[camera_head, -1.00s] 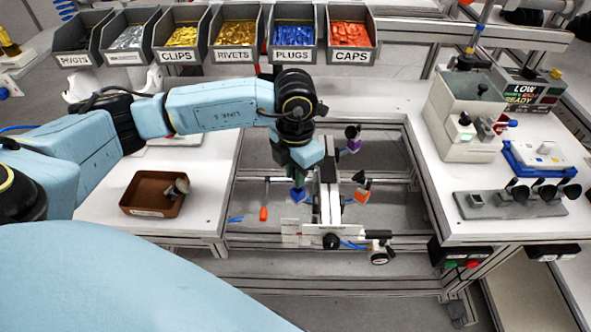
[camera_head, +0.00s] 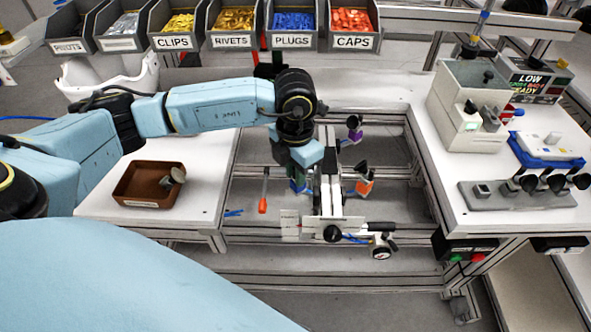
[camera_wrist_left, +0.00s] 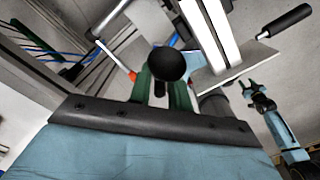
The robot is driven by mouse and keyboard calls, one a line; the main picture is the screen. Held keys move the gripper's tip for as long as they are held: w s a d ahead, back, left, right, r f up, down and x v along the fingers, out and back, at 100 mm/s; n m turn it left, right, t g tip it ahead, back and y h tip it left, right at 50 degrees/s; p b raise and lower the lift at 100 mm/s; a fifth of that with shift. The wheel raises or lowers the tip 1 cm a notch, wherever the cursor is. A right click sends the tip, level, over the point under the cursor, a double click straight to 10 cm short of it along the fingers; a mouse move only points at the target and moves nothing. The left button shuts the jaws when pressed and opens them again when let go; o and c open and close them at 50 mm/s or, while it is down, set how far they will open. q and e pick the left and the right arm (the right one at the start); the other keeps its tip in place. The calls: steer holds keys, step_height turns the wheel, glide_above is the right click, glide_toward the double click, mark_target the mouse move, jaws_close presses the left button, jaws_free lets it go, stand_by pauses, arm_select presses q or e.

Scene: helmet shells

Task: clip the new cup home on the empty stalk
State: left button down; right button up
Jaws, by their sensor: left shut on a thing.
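My left gripper (camera_head: 299,179) is low at the left side of the upright fixture (camera_head: 330,190). In the left wrist view its green fingers (camera_wrist_left: 166,92) are shut on a dark round cup (camera_wrist_left: 168,64). A blue holder (camera_head: 300,186) shows just under the fingertips; whether the cup touches a stalk there is hidden. On the fixture's right side, a purple holder (camera_head: 354,136) and an orange holder (camera_head: 364,186) each carry a dark cup. My right gripper (camera_wrist_left: 252,88) seems to show small at the right of the left wrist view; its jaw state is unclear.
A brown tray (camera_head: 129,189) with a grey cup (camera_head: 177,175) in it stands on the left table. A grey rack (camera_head: 486,201) with several dark cups is on the right table. A lever with a black handle (camera_head: 381,226) sticks out at the fixture's front. Labelled bins line the back.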

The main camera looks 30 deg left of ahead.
arm_select(q)
steer(key=c, duration=1.2)
jaws_free()
step_height(320, 180, up, 13)
steer(key=shift+r, duration=0.15)
